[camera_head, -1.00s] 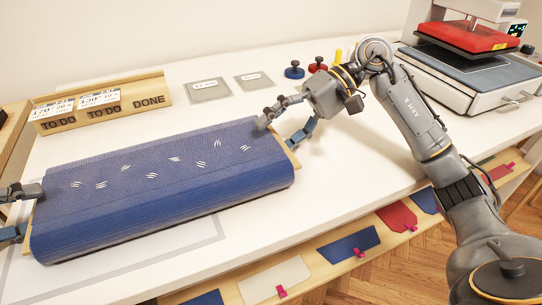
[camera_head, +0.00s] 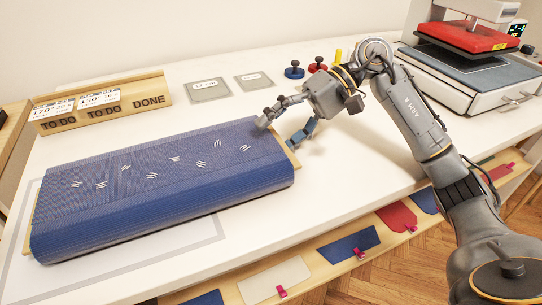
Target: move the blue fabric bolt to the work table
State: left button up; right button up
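The blue fabric bolt (camera_head: 165,190), with small white stroke marks, lies flat on the white work table (camera_head: 345,185). Its left part lies over a grey outlined rectangle (camera_head: 215,232) on the table top. My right gripper (camera_head: 278,131) is at the bolt's right end, its fingers spread apart, one by the top edge and one by the wooden board end. I cannot tell whether the fingers touch it. My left gripper is out of the picture.
A wooden TO DO / DONE card rack (camera_head: 100,103) stands behind the bolt. Two grey cards (camera_head: 208,90), a blue-knobbed stamp (camera_head: 294,70) and a red one (camera_head: 318,65) lie farther back. A heat press (camera_head: 470,70) stands at the back right. Fabric swatches (camera_head: 350,243) hang along the front edge.

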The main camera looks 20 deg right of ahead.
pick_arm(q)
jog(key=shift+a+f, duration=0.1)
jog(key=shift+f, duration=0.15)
pick_arm(e)
jog(key=shift+s+a+f, duration=0.1)
jog(key=shift+a+f, duration=0.05)
jog(key=shift+f, duration=0.4)
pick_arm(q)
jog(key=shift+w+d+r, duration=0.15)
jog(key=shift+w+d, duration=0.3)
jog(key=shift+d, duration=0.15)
pick_arm(e)
jog(key=v, duration=0.8)
jog(key=shift+w+a+r, duration=0.1)
jog(key=shift+w, duration=0.15)
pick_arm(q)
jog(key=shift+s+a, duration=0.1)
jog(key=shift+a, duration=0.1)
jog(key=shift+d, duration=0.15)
pick_arm(e)
jog(key=shift+s+d+r, duration=0.15)
jog(key=shift+d+r, duration=0.1)
jog(key=shift+r, duration=0.1)
